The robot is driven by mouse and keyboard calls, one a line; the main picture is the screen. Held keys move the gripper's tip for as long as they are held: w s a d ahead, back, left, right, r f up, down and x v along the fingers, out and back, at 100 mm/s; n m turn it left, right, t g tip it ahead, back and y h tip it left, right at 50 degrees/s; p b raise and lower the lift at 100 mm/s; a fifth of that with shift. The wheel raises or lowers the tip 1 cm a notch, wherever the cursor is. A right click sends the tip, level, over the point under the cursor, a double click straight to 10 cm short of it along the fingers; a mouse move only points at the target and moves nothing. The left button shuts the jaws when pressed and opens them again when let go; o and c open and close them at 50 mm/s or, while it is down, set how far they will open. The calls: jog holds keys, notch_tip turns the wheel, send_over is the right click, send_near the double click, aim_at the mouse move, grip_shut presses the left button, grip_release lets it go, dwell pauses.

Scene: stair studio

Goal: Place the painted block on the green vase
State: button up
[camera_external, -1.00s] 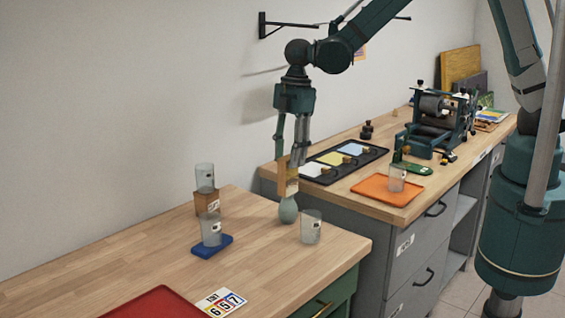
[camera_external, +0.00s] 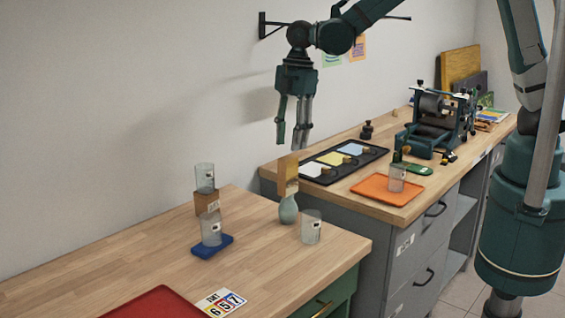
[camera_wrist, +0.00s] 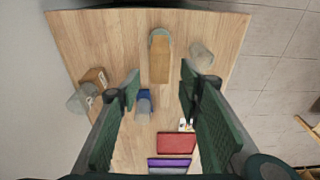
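The painted block (camera_external: 288,174), wooden brown with a paler face, stands upright on top of the green vase (camera_external: 289,210) at the right part of the near wooden table. In the wrist view the block (camera_wrist: 160,62) lies over the vase (camera_wrist: 160,38), whose rounded edge shows beyond it. My gripper (camera_external: 290,147) is above the block, apart from it. Its fingers are spread and empty, and the wrist view shows a wide gap between the fingertips (camera_wrist: 160,82).
A clear glass (camera_external: 311,228) stands right of the vase. Another glass (camera_external: 211,230) stands on a blue coaster (camera_external: 200,252), and a third (camera_external: 205,178) on a wooden block (camera_external: 207,203). A red tray (camera_external: 155,304) lies in front.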

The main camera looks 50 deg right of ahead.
dwell(0.5)
jog(key=s+d+r+m+t, duration=0.1)
jog(key=s+d+r+m, duration=0.2)
jog(key=d, duration=0.4)
jog(key=s+d+r+m+t, duration=0.1)
jog(key=d+r+m, duration=0.1)
jog(key=d+r, duration=0.45)
jog(key=s+d+r+m+t, duration=0.1)
jog(key=d+r+m, duration=0.2)
jog(key=d, duration=0.5)
jog(key=s+d+r+m+t+h, duration=0.1)
jog(key=s+d+m+t, duration=0.3)
jog(key=s+d+m, duration=0.6)
jog(key=shift+s+d+r+h, duration=0.4)
jog(key=shift+s+d, duration=2.45)
jog(key=shift+d, duration=2.2)
jog(key=shift+f, duration=0.1)
notch_tip(320, 180, down, 10)
jog(key=b, duration=1)
